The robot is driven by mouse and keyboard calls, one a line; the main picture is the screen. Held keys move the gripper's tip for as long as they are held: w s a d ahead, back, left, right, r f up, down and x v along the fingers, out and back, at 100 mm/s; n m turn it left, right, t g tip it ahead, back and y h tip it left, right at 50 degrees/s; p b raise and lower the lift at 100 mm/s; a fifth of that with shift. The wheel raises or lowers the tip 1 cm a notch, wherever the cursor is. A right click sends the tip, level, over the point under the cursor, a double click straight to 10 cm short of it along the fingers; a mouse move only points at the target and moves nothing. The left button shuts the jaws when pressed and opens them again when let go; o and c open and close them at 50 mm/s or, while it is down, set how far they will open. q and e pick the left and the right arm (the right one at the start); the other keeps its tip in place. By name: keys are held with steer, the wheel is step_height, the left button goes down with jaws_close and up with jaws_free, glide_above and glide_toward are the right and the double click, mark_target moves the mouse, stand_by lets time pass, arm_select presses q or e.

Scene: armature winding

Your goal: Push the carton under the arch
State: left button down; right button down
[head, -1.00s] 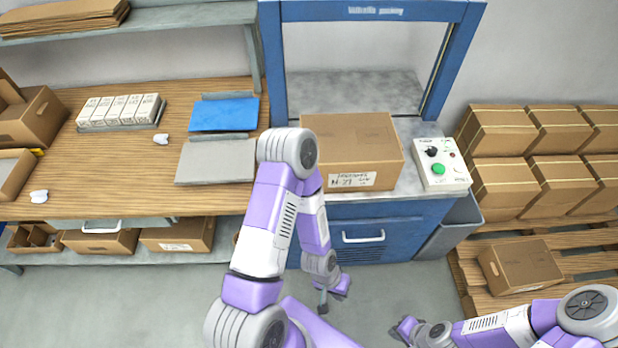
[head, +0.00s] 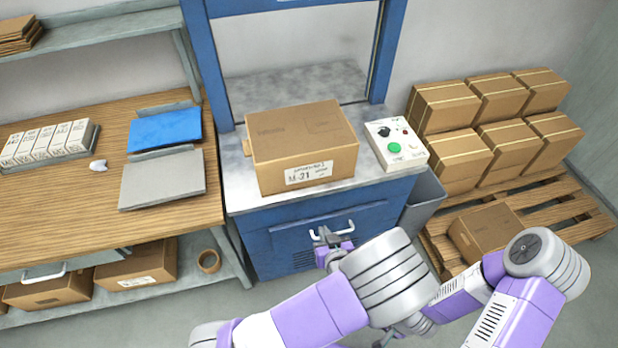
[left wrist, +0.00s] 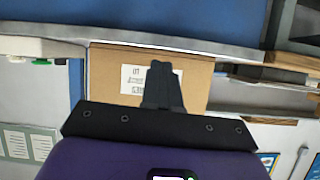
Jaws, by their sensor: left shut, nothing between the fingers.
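The closed brown carton (head: 300,145), with a white label on its front, sits on the grey counter of the blue bench, in front of the blue arch (head: 205,65). My left gripper (head: 328,238) is shut and empty, in front of the bench's blue front by the drawer handle, apart from the carton. In the left wrist view, which looks upside down, the shut fingers (left wrist: 163,85) show against the carton's labelled face (left wrist: 107,75). My right arm (head: 465,293) reaches in from the right; its gripper is too hidden to judge.
A control box (head: 397,145) with a green button stands right of the carton. Stacked cartons (head: 440,105) and a pallet (head: 560,195) stand at right. The counter under the arch looks clear.

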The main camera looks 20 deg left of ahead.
arm_select(q)
steer(key=w+a+r+b, duration=0.1)
steer(key=w+a, duration=0.2)
steer(key=w, duration=0.2)
steer(key=w+a+r+t+b, duration=0.1)
steer(key=w+a, duration=0.2)
steer(key=w, duration=0.3)
steer(key=shift+a+r+n+y+b, duration=0.2)
steer(key=shift+r+n+y+b, duration=0.1)
steer(key=shift+n+y+b, duration=0.1)
